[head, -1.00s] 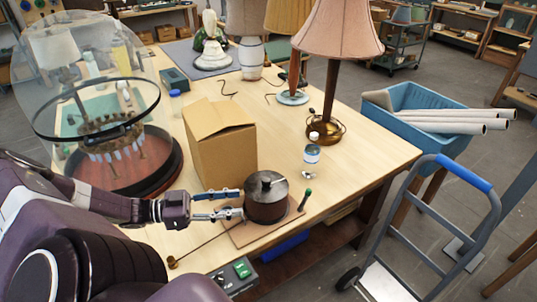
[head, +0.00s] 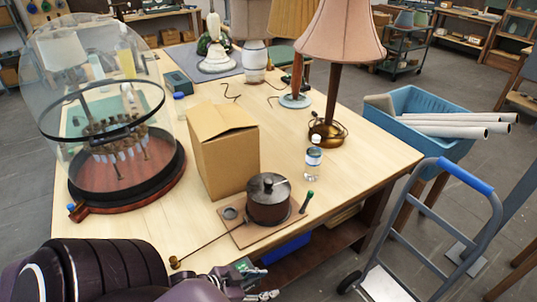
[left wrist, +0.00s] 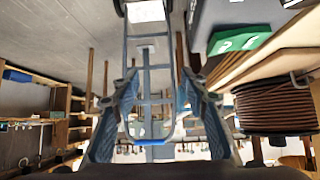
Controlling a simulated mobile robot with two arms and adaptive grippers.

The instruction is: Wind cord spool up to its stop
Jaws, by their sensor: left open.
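The cord spool (head: 268,203) is a dark brown drum with a grey knobbed lid, standing on a small board (head: 236,238) near the table's front edge. A thin cord runs from the spool to a brass end piece (head: 175,262) at front left. My left gripper (head: 270,283) is open and empty, in front of the spool and apart from it. In the left wrist view, the open fingers (left wrist: 160,95) are at the middle and the spool, wound with brown cord (left wrist: 275,107), is at the right. My right gripper is out of view.
A cardboard box (head: 222,150) stands just behind the spool. A small bottle (head: 314,160) and lamps (head: 328,130) stand farther back. A glass dome (head: 115,110) is at the left. A hand truck (head: 420,240) stands right of the table. A green-buttoned box (head: 243,264) is by the front edge.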

